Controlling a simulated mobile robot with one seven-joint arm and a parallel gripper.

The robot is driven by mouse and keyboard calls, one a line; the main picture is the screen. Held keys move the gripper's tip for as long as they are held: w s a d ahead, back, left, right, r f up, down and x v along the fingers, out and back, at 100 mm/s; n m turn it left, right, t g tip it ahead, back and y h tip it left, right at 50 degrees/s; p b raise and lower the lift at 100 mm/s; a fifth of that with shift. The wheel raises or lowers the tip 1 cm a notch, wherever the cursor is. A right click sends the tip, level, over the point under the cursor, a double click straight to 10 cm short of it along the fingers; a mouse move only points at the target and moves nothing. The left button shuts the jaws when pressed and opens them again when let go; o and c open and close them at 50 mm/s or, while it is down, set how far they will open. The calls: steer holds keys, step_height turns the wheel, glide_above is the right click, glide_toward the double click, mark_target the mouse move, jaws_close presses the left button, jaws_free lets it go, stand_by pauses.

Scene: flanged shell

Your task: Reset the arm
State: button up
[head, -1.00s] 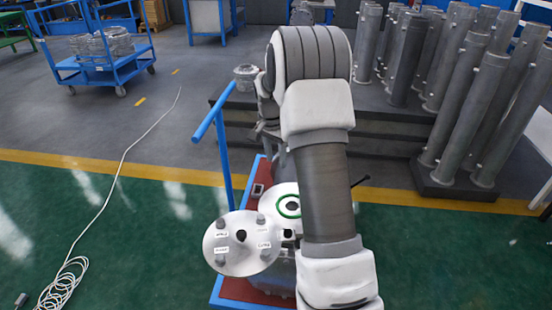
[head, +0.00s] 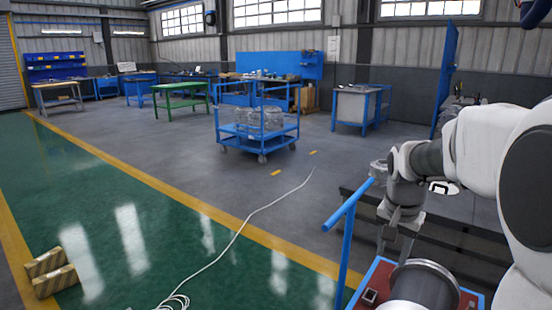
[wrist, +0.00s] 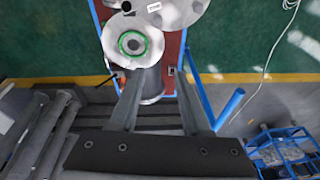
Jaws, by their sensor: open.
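My gripper (wrist: 158,78) is open and empty, with its two fingers apart above the cart. In the head view my gripper (head: 396,248) hangs fingers down at the right, over the cart's back edge. In the wrist view a round metal flange with a green ring (wrist: 133,43) lies on the cart. A larger labelled metal disc (wrist: 180,10) is partly cut off at the top. A grey metal cylinder (wrist: 152,86) shows between the fingers. In the head view a metal cylinder (head: 425,288) stands on the cart's red top, cut off by the lower edge.
The cart's blue handle (head: 348,212) rises beside my gripper. A dark step (head: 450,240) lies behind. Grey tubes (wrist: 45,130) stand at the wrist view's left. A blue trolley (head: 258,125) stands farther back. A white cable (head: 240,232) crosses the open floor.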

steer(key=s+a+r+n+t, duration=0.1)
steer(key=s+a+n, duration=0.25)
steer(key=s, duration=0.35)
steer(key=s+a+r+n+t+y, duration=0.15)
steer(key=s+a, duration=0.25)
steer(key=s, duration=0.4)
steer(key=s+a+r+n+t, duration=0.1)
steer(key=s+a+r+n, duration=0.15)
steer(key=s, duration=0.45)
step_height(320, 180, up, 15)
steer(key=p, duration=1.6)
steer(key=shift+a+r+n, duration=0.15)
steer(key=shift+a+n, duration=0.2)
steer(key=shift+n, duration=0.1)
steer(key=shift+w, duration=0.1)
